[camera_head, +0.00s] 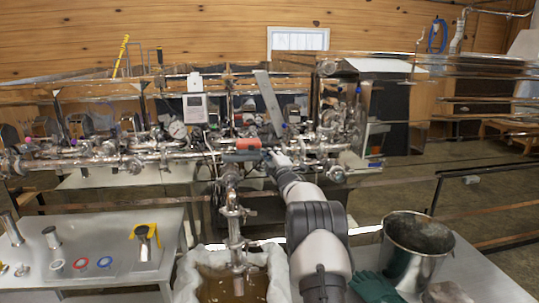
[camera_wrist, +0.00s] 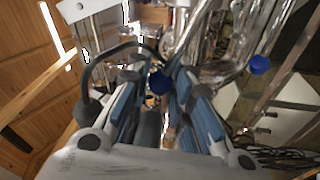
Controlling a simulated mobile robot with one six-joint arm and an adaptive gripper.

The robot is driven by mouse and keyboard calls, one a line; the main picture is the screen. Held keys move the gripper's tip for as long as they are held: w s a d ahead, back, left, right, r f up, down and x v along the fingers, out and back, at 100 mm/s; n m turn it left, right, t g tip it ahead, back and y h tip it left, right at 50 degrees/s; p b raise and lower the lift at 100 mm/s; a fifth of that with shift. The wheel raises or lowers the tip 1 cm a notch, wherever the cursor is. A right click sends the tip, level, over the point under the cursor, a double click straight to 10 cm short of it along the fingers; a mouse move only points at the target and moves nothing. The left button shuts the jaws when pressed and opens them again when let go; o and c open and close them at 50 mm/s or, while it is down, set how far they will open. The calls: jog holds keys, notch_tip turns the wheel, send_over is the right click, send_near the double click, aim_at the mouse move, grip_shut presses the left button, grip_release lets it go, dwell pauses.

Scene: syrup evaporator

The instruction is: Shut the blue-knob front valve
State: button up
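In the wrist view a round blue knob (camera_wrist: 160,83) shows in the gap between the fingers of my gripper (camera_wrist: 158,76). The fingers have blue inner sides and stand apart on either side of the knob. I cannot tell whether either finger touches it. A second blue knob (camera_wrist: 259,64) is to the right, on shiny pipework, outside the fingers. In the head view my gripper (camera_head: 272,160) is at the front pipework, just below and right of a red handle (camera_head: 248,143). My arm hides part of the pipes there, and the knob between the fingers cannot be made out.
Steel pipes (camera_head: 90,160) with valves and gauges run across the middle. A lined tub of amber liquid (camera_head: 225,285) stands below. A metal bucket (camera_head: 415,250) and green gloves (camera_head: 375,287) are at right. A side table (camera_head: 110,225) with cups and colored rings is at left.

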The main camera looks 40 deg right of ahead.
jog(key=o, duration=0.4)
